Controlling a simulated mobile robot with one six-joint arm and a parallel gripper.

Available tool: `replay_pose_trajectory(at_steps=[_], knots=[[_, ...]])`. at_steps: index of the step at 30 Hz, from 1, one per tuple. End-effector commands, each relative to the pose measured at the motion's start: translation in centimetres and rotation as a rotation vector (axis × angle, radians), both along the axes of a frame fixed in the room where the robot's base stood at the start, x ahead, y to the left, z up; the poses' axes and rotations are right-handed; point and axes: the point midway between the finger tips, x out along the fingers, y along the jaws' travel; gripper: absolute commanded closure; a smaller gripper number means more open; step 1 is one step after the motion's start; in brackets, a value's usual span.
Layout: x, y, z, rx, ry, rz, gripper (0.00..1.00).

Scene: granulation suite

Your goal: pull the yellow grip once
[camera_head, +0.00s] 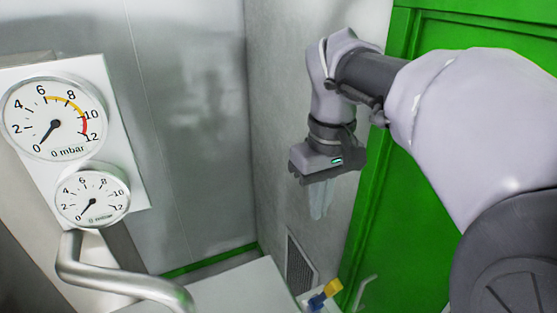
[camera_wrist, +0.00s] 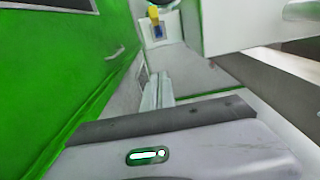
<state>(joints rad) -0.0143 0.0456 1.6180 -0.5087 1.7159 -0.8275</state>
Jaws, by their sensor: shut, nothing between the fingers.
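The yellow grip (camera_head: 332,288) is small and sits low in the head view, joined to a blue part (camera_head: 316,301) on a pale mount. In the wrist view the yellow grip (camera_wrist: 154,14) is at the top edge, above the blue part (camera_wrist: 158,31), with a dark round thing partly cut off above it. My gripper (camera_head: 318,214) points down, well above the grip and apart from it. Its pale fingers (camera_wrist: 162,80) are together in the wrist view, with nothing between them.
A green door (camera_head: 390,225) with a handle (camera_head: 364,287) stands at the right. A vent grille (camera_head: 300,262) is in the grey wall. A white-topped box (camera_head: 235,290) is at the bottom. Two dials (camera_head: 54,118) and a bent metal pipe (camera_head: 110,278) are at the left.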

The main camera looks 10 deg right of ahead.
Motion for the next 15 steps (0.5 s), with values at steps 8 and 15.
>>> replay_pose_trajectory(at_steps=[8, 15], knots=[[0.0, 0.0, 0.1, 0.0, -0.002, 0.0, 1.0], [0.0, 0.0, -2.0, 0.001, 0.0, -0.001, 1.0]])
